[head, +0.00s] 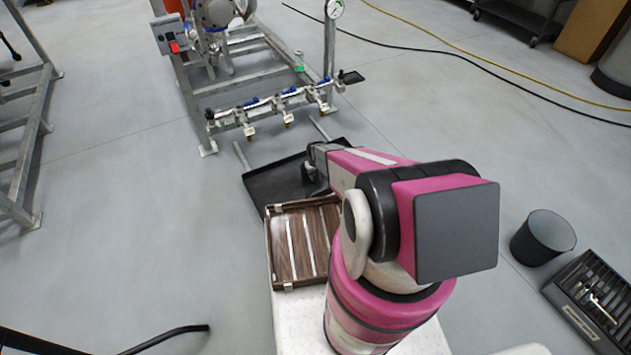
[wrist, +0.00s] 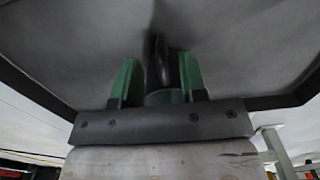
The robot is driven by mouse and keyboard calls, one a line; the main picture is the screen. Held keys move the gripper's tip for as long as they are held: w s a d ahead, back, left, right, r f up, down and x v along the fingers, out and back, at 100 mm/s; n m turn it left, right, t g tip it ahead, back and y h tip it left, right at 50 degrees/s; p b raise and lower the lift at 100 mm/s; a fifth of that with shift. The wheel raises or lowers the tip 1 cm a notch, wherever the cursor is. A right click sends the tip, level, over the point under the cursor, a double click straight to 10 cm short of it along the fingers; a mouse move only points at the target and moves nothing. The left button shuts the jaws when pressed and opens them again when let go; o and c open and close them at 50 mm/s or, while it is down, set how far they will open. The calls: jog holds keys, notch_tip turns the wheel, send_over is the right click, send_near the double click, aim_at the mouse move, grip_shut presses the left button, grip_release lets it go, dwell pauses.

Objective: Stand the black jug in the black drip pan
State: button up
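The black drip pan (head: 262,188) lies low in front of the pipe skid in the head view. Its grey-looking inside (wrist: 75,45) and dark rim fill much of the wrist view. My gripper (wrist: 160,75) reaches over the pan's right part, with its two green fingers apart. A dark upright shape, which looks like the black jug (wrist: 163,60), is between the fingers; part of it shows by the gripper in the head view (head: 310,174). I cannot tell whether both fingers touch it, or whether its base rests on the pan; my gripper and arm hide much of it.
A brown slatted tray (head: 290,245) sits just in front of the pan, beside my arm. The metal pipe skid (head: 265,105) with several valves stands behind. A black bin (head: 543,238) and a dark crate (head: 590,295) are at right. Floor at left is mostly clear.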

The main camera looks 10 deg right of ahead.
jog(key=s+r+m, duration=0.1)
jog(key=s+r, duration=0.6)
jog(key=r, duration=0.7)
jog(key=s+r+m, duration=0.1)
jog(key=s+r, duration=0.6)
jog(key=r, duration=0.8)
jog(key=s+r+m, duration=0.1)
jog(key=s+r, duration=0.7)
jog(key=r, duration=0.6)
jog(key=shift+d+r+m, duration=0.15)
jog(key=shift+r+m, duration=0.15)
jog(key=shift+r, duration=0.1)
jog(key=shift+o, duration=0.2)
jog(key=shift+f, duration=0.1)
